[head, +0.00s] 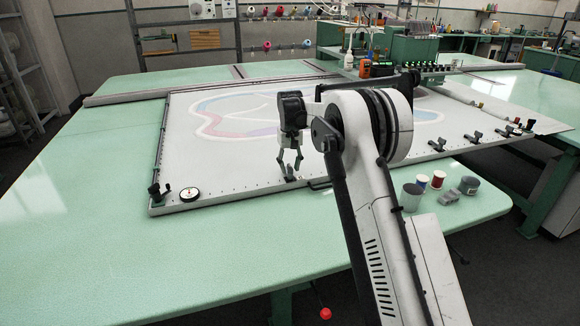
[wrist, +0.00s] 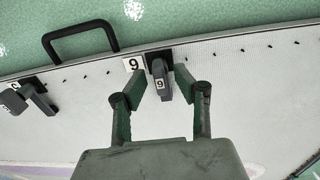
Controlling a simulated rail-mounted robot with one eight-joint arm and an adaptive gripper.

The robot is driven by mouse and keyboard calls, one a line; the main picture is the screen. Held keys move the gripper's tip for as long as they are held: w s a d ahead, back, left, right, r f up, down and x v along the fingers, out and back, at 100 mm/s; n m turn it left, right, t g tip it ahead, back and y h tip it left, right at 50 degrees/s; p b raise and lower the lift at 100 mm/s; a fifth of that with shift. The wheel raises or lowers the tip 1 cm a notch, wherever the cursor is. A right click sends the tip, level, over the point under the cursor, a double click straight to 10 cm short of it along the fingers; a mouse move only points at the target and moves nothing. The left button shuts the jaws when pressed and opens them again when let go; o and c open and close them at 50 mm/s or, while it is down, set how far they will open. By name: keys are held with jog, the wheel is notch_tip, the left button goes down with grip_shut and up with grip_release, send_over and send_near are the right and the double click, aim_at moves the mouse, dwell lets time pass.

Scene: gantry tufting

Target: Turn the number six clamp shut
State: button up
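In the wrist view a dark grey clamp (wrist: 158,80) stands on the frame edge. Its tags look like 9 there, but this view is turned round, so they read 6 from the front edge. Its lever points inward over the white cloth. My gripper (wrist: 162,88) is open, with one finger on each side of the lever in the picture; I cannot tell whether they touch it. In the head view my gripper (head: 290,162) points down over the front edge of the frame, just above the clamp's small dark base (head: 292,178).
A second clamp (wrist: 35,97) and a black handle (wrist: 80,38) lie left in the wrist view.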

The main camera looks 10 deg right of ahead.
aim_at(290, 166)
notch_tip(290, 166, up, 12)
dwell(0.6)
jog(key=s+r+t, duration=0.2)
jog(key=s+r, duration=0.5)
jog(key=s, duration=0.5)
jog(key=s+r+t, duration=0.2)
jog(key=s+r, duration=0.4)
jog(key=s, duration=0.7)
jog(key=s+f+t, duration=0.1)
jog(key=s+f, duration=0.2)
jog(key=s, duration=0.6)
jog(key=s+f+t, duration=0.1)
jog(key=s+f, duration=0.3)
jog(key=s, duration=0.5)
jog(key=s+f+m+t, duration=0.1)
jog(key=s+f, duration=0.3)
jog(key=s, duration=0.4)
jog(key=shift+s+f, duration=0.15)
jog(key=shift+s, duration=0.25)
